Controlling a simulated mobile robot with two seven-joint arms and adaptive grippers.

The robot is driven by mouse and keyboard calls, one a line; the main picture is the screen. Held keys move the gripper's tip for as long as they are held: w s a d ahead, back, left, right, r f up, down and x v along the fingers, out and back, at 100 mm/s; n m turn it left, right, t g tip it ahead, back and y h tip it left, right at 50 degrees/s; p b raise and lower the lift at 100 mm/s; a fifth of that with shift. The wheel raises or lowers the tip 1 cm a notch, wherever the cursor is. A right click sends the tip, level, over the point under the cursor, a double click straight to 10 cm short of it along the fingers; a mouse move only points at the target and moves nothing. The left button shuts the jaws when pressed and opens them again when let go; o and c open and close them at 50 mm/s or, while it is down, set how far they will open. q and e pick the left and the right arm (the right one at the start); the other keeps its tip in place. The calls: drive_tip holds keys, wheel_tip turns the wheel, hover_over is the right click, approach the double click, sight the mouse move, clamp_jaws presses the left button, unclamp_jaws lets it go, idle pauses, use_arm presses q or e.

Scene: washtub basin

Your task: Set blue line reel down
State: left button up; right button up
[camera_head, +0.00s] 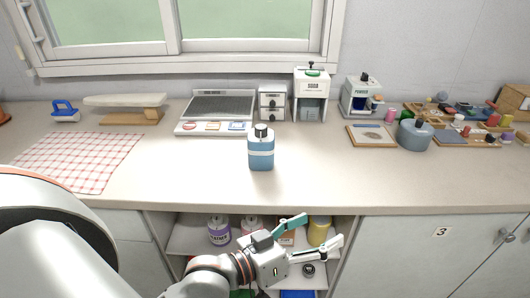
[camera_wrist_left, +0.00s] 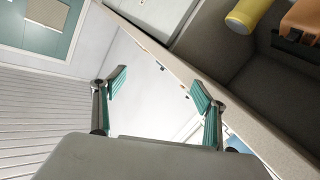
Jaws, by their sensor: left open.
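I cannot tell for certain which thing is the blue line reel. A blue, flask-shaped item (camera_head: 261,155) with a pale band and black cap stands upright at the middle of the counter. A round blue-grey item (camera_head: 415,137) with a dark top sits farther right. My left gripper (camera_head: 318,232) is open and empty, in front of the counter's front edge and before the open shelf. Its spread teal-padded fingers also show in the left wrist view (camera_wrist_left: 158,88), with nothing between them. My right gripper is not in view.
The counter (camera_head: 205,165) is clear around the blue flask-shaped item. A checked cloth (camera_head: 75,160) lies left. A washboard-like tray (camera_head: 215,110) and small dispensers (camera_head: 311,95) stand behind. Below, the open shelf holds jars, including a yellow one (camera_head: 319,230).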

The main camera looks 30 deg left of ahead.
use_arm(q)
wheel_tip(320, 180, up, 9)
drive_tip(key=d+n+t+h, duration=0.1)
drive_tip(key=n+t+h, duration=0.1)
drive_tip(key=n+t, duration=0.15)
wheel_tip(320, 180, up, 7)
drive_tip(key=n+t+y, duration=0.3)
drive_tip(key=n+y, duration=1.5)
drive_tip(key=n, duration=1.4)
hover_over(261, 148)
drive_tip(key=s+d, duration=0.6)
drive_tip(key=a+f+n+g, duration=0.1)
drive_tip(key=f+n+g, duration=0.1)
drive_tip(key=f, duration=0.1)
drive_tip(key=w+a+f+n+g, duration=0.1)
drive_tip(key=f+n+g, duration=0.1)
drive_tip(key=f+n, duration=0.1)
drive_tip(key=w+a+f+n+g+y, duration=0.1)
drive_tip(key=a+f+n+g, duration=0.1)
drive_tip(key=f, duration=0.2)
drive_tip(key=shift+n, duration=0.35)
drive_tip(key=shift+w+a+f, duration=0.15)
drive_tip(key=shift+w+a, duration=0.05)
drive_tip(key=shift+w, duration=0.05)
drive_tip(key=x, duration=0.7)
drive_tip(key=shift+w+f, duration=0.2)
drive_tip(key=shift+w, duration=0.05)
drive_tip(key=shift+c, duration=0.3)
